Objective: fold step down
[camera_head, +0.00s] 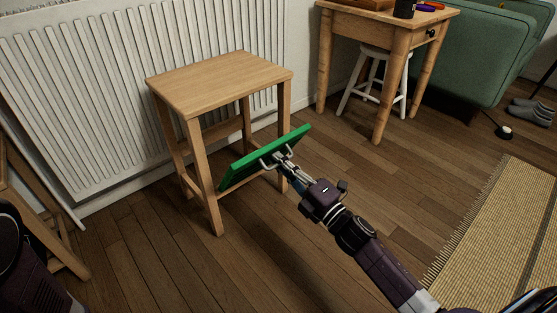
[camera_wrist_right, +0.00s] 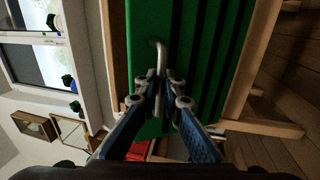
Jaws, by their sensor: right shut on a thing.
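A wooden step stool (camera_head: 215,80) stands against the radiator in the head view. Its green step (camera_head: 252,165) hangs tilted at the stool's front, between the front legs, with its long edge sloping up to the right. A bent metal handle is fixed on the step's face. My right gripper (camera_head: 281,158) reaches in from the lower right and is shut on the handle. In the right wrist view the gripper (camera_wrist_right: 168,95) closes around the metal handle (camera_wrist_right: 160,55), with the ribbed green step (camera_wrist_right: 200,50) behind it. My left gripper is not in view.
A white radiator (camera_head: 75,90) is right behind the stool. A wooden table (camera_head: 375,28) with a white stool (camera_head: 378,85) under it stands at the back right. A woven rug (camera_head: 500,230) lies at right. The wooden floor in front is clear.

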